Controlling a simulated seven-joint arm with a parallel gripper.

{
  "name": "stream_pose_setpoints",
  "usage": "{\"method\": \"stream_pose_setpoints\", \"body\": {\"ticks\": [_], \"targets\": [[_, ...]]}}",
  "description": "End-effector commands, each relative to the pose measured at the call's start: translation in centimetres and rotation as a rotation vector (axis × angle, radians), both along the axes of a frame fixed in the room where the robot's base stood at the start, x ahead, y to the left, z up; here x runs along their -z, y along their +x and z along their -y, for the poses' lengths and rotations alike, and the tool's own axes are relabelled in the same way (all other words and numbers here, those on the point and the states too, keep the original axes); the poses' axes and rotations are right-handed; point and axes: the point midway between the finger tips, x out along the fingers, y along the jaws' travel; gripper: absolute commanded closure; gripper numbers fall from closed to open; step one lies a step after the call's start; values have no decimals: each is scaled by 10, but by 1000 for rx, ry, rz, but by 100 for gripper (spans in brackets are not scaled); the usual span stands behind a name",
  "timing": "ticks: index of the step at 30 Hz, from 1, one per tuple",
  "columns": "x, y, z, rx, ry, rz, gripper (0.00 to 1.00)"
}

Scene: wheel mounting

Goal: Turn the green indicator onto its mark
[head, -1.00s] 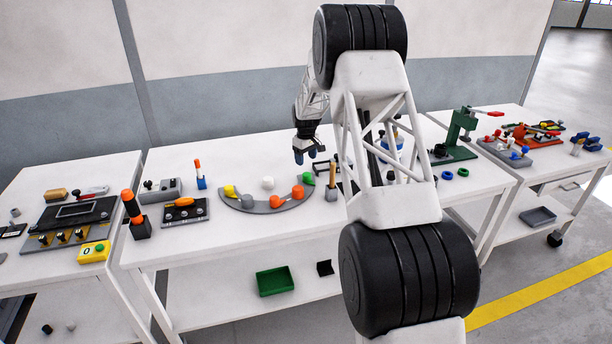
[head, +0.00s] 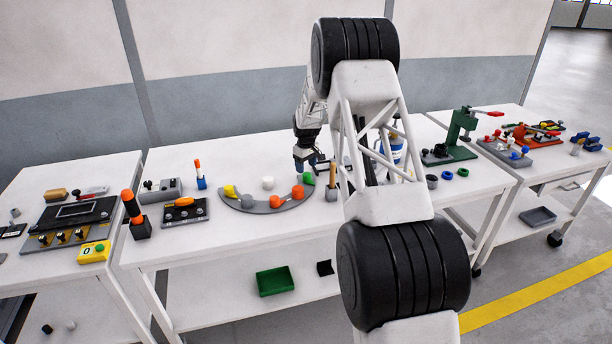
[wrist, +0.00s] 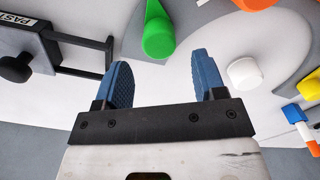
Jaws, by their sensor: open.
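The green indicator (head: 308,179) sits at the right end of a grey curved plate (head: 262,208) on the middle table. In the wrist view the green indicator (wrist: 158,32) is a rounded knob with a tapered pointer, lying just beyond and between my fingertips. My gripper (head: 305,163) is open and empty above the table, just behind the green indicator; its blue fingers (wrist: 165,80) show apart in the wrist view. I cannot make out the indicator's mark.
Orange indicators (head: 297,192), a grey one, a yellow one (head: 230,191) and a white knob (head: 268,182) are close by. A dark bracket frame (wrist: 75,55) stands left of my fingers in the wrist view. A pencil cup (head: 332,190) is right of the plate.

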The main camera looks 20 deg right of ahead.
Motion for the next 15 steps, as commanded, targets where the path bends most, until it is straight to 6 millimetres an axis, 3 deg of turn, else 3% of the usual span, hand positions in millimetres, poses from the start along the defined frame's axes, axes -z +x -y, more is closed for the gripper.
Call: {"method": "stream_pose_setpoints", "body": {"ticks": [9,15], "targets": [[36,0,0,0,0,0,36],[46,0,0,0,0,0,36]]}}
